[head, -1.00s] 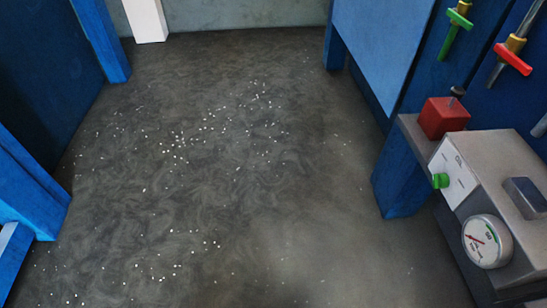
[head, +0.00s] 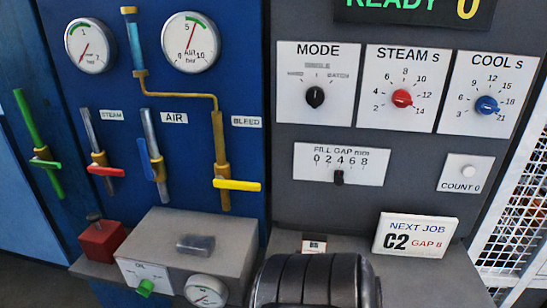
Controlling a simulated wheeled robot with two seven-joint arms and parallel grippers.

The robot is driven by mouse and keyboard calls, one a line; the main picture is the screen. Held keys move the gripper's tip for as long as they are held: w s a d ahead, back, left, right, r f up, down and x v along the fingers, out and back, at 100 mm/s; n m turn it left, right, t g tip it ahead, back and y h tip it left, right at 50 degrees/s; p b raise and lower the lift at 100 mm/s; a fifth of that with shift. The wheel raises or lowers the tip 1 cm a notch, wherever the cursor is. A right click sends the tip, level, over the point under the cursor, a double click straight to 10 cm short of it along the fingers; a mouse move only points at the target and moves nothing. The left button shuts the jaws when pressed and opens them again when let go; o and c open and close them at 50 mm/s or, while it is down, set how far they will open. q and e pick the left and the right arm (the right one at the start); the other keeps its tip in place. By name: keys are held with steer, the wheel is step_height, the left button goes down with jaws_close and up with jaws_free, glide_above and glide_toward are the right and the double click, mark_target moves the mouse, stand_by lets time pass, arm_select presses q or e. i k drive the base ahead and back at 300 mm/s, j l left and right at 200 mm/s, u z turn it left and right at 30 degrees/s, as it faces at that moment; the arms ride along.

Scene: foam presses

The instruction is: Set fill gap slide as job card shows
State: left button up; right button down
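The fill gap slide (head: 339,177) is a small black knob under a white plate (head: 370,165) marked FILL GAP mm, with a scale from 0 to 8. The knob stands at about the 4 mark. The job card (head: 415,236) is a white sign tilted on the ledge at the lower right. It reads NEXT JOB, C2, GAP 8.
Above the slide are the MODE knob (head: 315,97), red STEAM knob (head: 402,98) and blue COOL knob (head: 487,105). The COUNT button (head: 468,171) is to its right. Valves and gauges are left.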

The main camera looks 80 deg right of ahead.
mark_target(338, 179)
steer(key=z, duration=2.85)
